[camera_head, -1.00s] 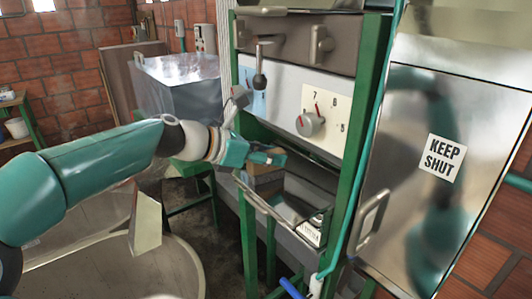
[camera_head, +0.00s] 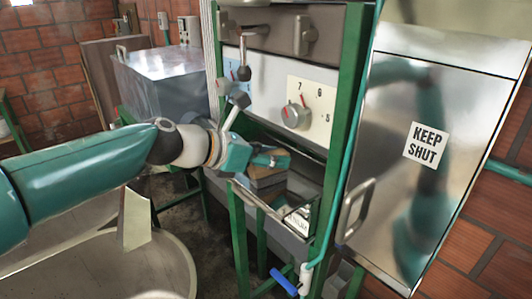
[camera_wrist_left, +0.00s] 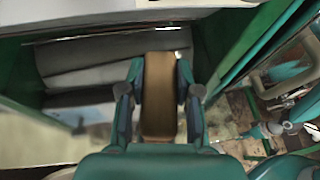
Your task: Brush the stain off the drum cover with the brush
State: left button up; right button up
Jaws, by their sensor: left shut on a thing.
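My left gripper (camera_head: 270,159) is shut on a brown wooden block, which looks like the brush (camera_head: 266,174). In the left wrist view the brush (camera_wrist_left: 159,95) sits upright between the two fingers (camera_wrist_left: 160,88). The gripper is in the green-framed opening below the dial panel. Grey curved surfaces (camera_wrist_left: 110,62) lie beyond the brush in the wrist view; they may be the drum cover. I cannot make out the stain, the bristles, or whether the brush touches the surface. My right gripper is not in view.
The panel with a dial (camera_head: 296,116) and a lever (camera_head: 244,70) is just above the gripper. A green post (camera_head: 343,120) and a steel door marked KEEP SHUT (camera_head: 427,146) stand to the right. A blue-handled valve (camera_head: 284,281) is below. A large round vat (camera_head: 110,265) is lower left.

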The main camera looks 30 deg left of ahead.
pick_arm(q)
jog(key=shift+s+d, duration=0.25)
jog(key=shift+d, duration=0.35)
jog(key=shift+s+d, duration=0.2)
jog(key=shift+d, duration=0.35)
jog(key=shift+s+d+f, duration=0.1)
jog(key=shift+s+d, duration=0.2)
jog(key=shift+d, duration=0.3)
jog(key=shift+s+d, duration=0.25)
jog(key=shift+d, duration=0.35)
jog(key=shift+w+a, duration=0.3)
jog(key=shift+a, duration=0.35)
jog(key=shift+w+a, duration=0.25)
jog(key=shift+a, duration=0.35)
jog(key=shift+w+a, duration=0.3)
jog(key=shift+a, duration=0.45)
jog(key=shift+w+a, duration=0.3)
jog(key=shift+a, duration=0.4)
jog(key=shift+w+a, duration=0.25)
jog(key=shift+a, duration=0.35)
jog(key=shift+w+a, duration=0.25)
jog(key=shift+a, duration=0.35)
jog(key=shift+w+a, duration=0.3)
jog(key=shift+a, duration=0.35)
jog(key=shift+w+a, duration=0.25)
jog(key=shift+a, duration=0.4)
jog(key=shift+s, duration=0.1)
